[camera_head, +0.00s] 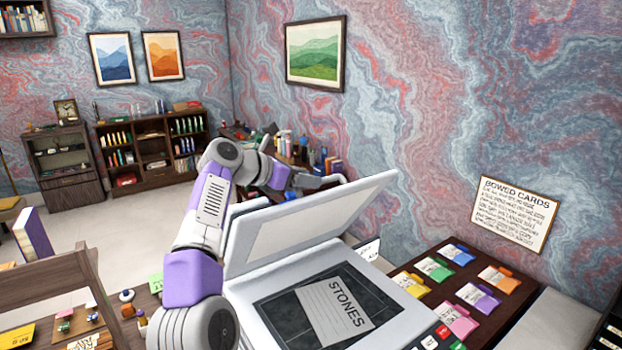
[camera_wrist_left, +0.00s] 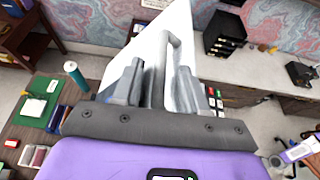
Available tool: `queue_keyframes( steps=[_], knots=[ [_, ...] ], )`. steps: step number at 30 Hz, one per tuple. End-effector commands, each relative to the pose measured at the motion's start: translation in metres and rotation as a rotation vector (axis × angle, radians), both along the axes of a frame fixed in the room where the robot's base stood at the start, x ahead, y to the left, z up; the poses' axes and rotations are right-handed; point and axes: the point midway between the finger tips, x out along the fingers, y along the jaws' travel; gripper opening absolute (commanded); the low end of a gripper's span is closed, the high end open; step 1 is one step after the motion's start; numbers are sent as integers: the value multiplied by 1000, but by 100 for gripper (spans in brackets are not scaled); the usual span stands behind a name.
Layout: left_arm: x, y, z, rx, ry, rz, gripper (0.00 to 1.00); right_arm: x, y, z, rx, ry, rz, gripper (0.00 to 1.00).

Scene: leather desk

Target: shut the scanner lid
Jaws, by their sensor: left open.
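The scanner (camera_head: 390,304) stands on the desk with its white lid (camera_head: 305,225) raised steeply, its pale inner face toward me. A card marked STONES (camera_head: 334,311) lies on its dark glass. My left arm reaches over to the lid's upper edge from behind. My left gripper (camera_head: 335,181) is open there, partly hidden in the head view. In the left wrist view, its two grey fingers (camera_wrist_left: 157,85) stand on either side of a pale bar (camera_wrist_left: 174,62) at the lid (camera_wrist_left: 150,45). I cannot tell whether they touch it. My right gripper is not in view.
Several coloured card packs (camera_head: 461,254) lie on the desk right of the scanner. A wall sign (camera_head: 514,213) hangs behind them. A wooden chair-like frame (camera_head: 50,285) and small items are at the lower left. Shelves (camera_head: 153,150) stand far back.

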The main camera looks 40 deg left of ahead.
Motion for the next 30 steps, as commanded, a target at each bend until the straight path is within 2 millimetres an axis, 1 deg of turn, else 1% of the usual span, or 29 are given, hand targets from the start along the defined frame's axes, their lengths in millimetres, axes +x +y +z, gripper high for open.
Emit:
queue_keyframes(
  steps=[1, 5, 13, 14, 21, 22, 30],
  knots=[
    [6, -2, -2, -1, -1, -2, 42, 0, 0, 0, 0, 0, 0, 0],
    [13, -4, -5, -1, -1, -1, 42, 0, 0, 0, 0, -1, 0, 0],
    [14, -4, -6, 0, -1, 0, 42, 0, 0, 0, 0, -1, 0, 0],
    [14, -4, -6, 0, -1, 1, 39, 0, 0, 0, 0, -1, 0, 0],
    [14, -4, -6, 0, 0, 1, 2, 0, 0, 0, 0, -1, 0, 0],
    [14, -4, -6, 0, 0, 1, 0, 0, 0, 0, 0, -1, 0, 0],
    [14, -4, -6, 1, 1, 1, 0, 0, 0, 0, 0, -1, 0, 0]
  ],
)
